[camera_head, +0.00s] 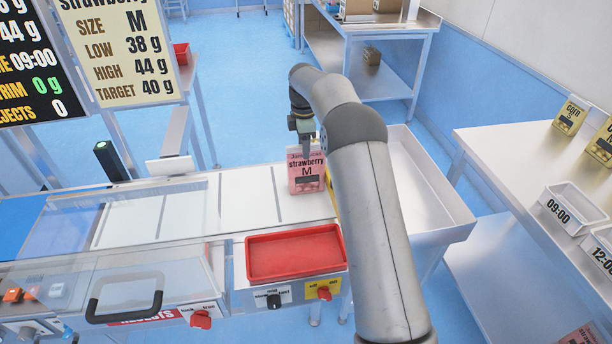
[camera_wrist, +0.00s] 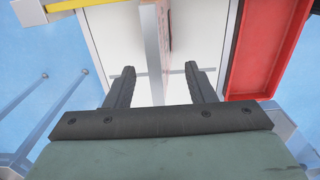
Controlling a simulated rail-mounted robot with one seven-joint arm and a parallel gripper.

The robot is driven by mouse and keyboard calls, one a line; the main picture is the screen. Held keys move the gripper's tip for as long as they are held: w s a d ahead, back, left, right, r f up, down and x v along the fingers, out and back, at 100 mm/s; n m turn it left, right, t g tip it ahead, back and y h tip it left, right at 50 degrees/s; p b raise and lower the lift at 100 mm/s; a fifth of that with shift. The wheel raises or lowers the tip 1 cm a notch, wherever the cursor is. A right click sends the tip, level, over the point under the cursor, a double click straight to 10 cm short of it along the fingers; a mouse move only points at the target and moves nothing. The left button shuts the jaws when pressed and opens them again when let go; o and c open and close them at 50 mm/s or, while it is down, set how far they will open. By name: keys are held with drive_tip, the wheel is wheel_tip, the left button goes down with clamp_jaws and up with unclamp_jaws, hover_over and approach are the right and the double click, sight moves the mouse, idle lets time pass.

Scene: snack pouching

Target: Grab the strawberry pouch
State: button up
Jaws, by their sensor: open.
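The strawberry pouch (camera_head: 306,184) is pink, marked "strawberry M", and stands upright at the right end of the white belt. In the wrist view the pouch (camera_wrist: 166,22) shows nearly edge-on as a thin upright strip. My gripper (camera_head: 305,150) is at the top of the pouch in the head view, and its fingertips are hard to make out there. In the wrist view my gripper (camera_wrist: 160,80) is open, with one finger on each side of the pouch's line and clear gaps beside it. I cannot tell how far the fingers reach down over the pouch.
A red tray (camera_head: 295,254) sits in front of the belt (camera_head: 185,215). An empty metal bin (camera_head: 425,190) lies right of my arm. A white side table (camera_head: 530,150) at the right holds yellow pouches (camera_head: 570,115) and white bins (camera_head: 572,208). A clear guard with a handle covers the belt's left.

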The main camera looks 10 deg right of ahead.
sight(306, 168)
drive_tip(key=shift+w+d+f+p, duration=0.15)
drive_tip(key=shift+f+p, duration=0.25)
drive_tip(key=shift+f, duration=0.95)
drive_tip(key=shift+w+d+f+p, duration=0.15)
drive_tip(key=shift+f+p, duration=0.25)
drive_tip(key=shift+f, duration=0.9)
drive_tip(key=shift+s, duration=0.1)
clamp_jaws()
